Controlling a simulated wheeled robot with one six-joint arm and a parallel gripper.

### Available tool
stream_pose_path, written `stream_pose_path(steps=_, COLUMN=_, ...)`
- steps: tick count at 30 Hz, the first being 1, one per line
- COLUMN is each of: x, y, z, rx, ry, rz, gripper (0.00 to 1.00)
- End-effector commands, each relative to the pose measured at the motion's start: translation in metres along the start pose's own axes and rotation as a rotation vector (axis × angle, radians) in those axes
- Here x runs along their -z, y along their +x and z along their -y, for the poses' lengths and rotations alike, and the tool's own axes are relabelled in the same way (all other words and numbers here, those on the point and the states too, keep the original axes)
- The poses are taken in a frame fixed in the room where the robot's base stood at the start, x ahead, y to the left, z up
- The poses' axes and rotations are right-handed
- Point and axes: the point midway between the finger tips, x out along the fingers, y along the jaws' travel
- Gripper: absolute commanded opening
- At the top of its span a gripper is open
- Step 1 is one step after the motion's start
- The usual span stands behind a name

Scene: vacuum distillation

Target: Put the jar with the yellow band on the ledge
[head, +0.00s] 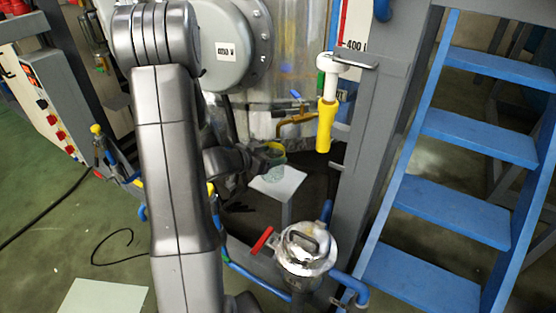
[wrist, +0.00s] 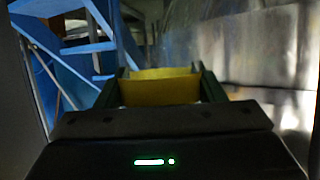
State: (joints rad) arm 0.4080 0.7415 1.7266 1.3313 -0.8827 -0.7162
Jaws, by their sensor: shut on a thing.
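The jar with the yellow band (head: 274,160) is a greenish jar with yellow around its top, seen in the head view in the middle, partly hidden by my gripper. My gripper (head: 262,157) is shut on it from the left. In the wrist view the yellow band (wrist: 160,88) fills the space between the two fingers. The pale flat ledge (head: 284,182) stands on a grey post just below and right of the jar. The jar's base overlaps the ledge's left part in the picture; I cannot tell whether they touch.
A metal vessel with a handle and red lever (head: 300,250) stands in front of the ledge. A yellow-handled fitting (head: 326,125) hangs above right on a grey column (head: 360,140). Blue stairs (head: 470,140) are at the right. A large steel tank (head: 290,60) is behind.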

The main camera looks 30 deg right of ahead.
Motion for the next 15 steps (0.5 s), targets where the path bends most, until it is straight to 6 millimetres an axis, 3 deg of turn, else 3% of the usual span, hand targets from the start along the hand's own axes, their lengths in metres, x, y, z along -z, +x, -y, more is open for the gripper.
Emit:
stream_pose_path(steps=11, x=0.014, y=0.034, z=-0.001, rx=-0.001, ry=0.001, rz=-0.001, gripper=0.32)
stream_pose_path(steps=15, x=-0.015, y=0.042, z=0.0, rx=0.001, ry=-0.004, rz=0.002, gripper=0.32)
